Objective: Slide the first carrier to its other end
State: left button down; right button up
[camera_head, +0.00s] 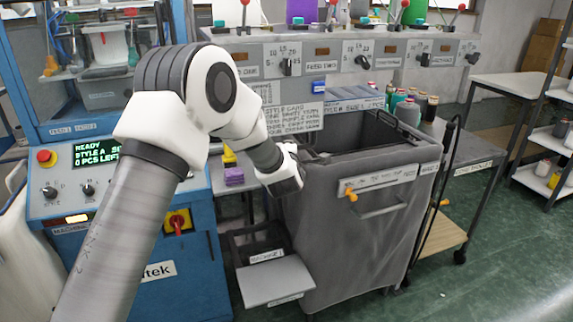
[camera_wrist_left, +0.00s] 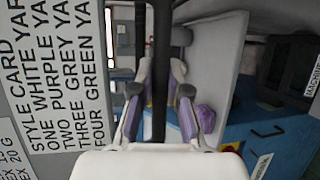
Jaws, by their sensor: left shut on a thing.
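My left gripper (camera_head: 298,178) reaches to the back left corner of the grey cart (camera_head: 345,225). In the left wrist view its two fingers (camera_wrist_left: 160,105) are shut on a dark upright bar (camera_wrist_left: 159,60). The bar looks like part of the cart's rim or handle, but I cannot be sure. No part that I can clearly name as the first carrier shows. Red-knobbed levers (camera_head: 461,7) stand along the top of the grey panel (camera_head: 425,48), with yarn cones such as a purple one (camera_head: 301,11) behind. My right gripper is not in view.
The blue machine (camera_head: 165,265) with a lit display stands left. A dark bin (camera_head: 262,247) is low beside the cart. Tables and shelves stand right; green floor (camera_head: 470,285) is clear there.

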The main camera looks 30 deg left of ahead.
pick_arm(q)
notch_tip(320, 180, up, 23)
jog(key=p, duration=0.9)
jog(key=shift+f, duration=0.1)
jog(key=c, duration=1.1)
grip_release()
jog(key=shift+w, duration=0.1)
jog(key=shift+c, duration=0.2)
jog(key=shift+f, duration=0.15)
jog(key=v, duration=1.2)
jog(key=shift+f, duration=0.1)
